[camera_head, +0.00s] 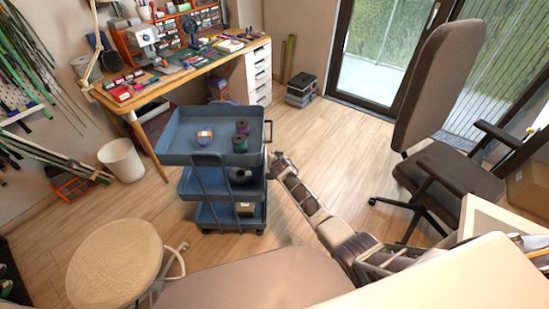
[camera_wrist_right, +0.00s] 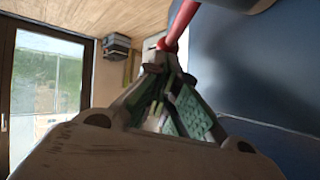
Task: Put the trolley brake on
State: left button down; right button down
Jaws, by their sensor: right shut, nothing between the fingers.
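The blue three-tier trolley (camera_head: 172,158) stands on the wood floor at the middle of the head view. My right gripper (camera_head: 279,160) is beside its right side, near the upper tray's height in the picture. In the right wrist view the fingers (camera_wrist_right: 165,82) are shut and empty. A red lever-like bar (camera_wrist_right: 181,22) rises just beyond the fingertips, beside a blue trolley surface (camera_wrist_right: 250,80); I cannot tell whether the fingers touch it. The red bar is not distinguishable in the head view. My left gripper is not in view.
Spools (camera_head: 240,138) sit on the trolley's top tray. A round stool (camera_head: 115,262) is front left, a white bin (camera_head: 121,160) left, and an office chair (camera_head: 450,165) right. A cluttered workbench (camera_head: 180,75) stands behind. Floor between trolley and chair is clear except for my right arm.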

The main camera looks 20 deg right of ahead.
jog(key=shift+w+d+f+g+p, duration=0.15)
jog(key=shift+w+f+g+p, duration=0.4)
jog(key=shift+g+p, duration=0.4)
jog(key=shift+w+f+g+y, duration=0.1)
jog(key=shift+f+g+y, duration=0.2)
jog(key=shift+f+g, duration=0.15)
jog(key=shift+w+f+g+b, duration=0.1)
jog(key=shift+f+g+b, duration=0.2)
jog(key=shift+g, duration=0.2)
jog(key=shift+w+f+g+y, duration=0.1)
jog(key=shift+f+g+y, duration=0.15)
jog(key=shift+g+y, duration=0.05)
jog(key=shift+d+f+b, duration=0.1)
jog(key=shift+f+b, duration=0.35)
jog(key=shift+b, duration=0.1)
jog(key=shift+r, duration=0.1)
jog(key=shift+s+r+p, duration=0.15)
jog(key=shift+s+p, duration=0.05)
jog(key=shift+p, duration=0.4)
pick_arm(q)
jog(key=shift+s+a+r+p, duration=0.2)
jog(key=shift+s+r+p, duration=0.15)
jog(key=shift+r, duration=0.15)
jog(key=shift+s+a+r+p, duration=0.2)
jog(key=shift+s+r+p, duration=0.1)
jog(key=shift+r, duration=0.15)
pick_arm(e)
jog(key=shift+s+r, duration=0.2)
jog(key=shift+s, duration=0.15)
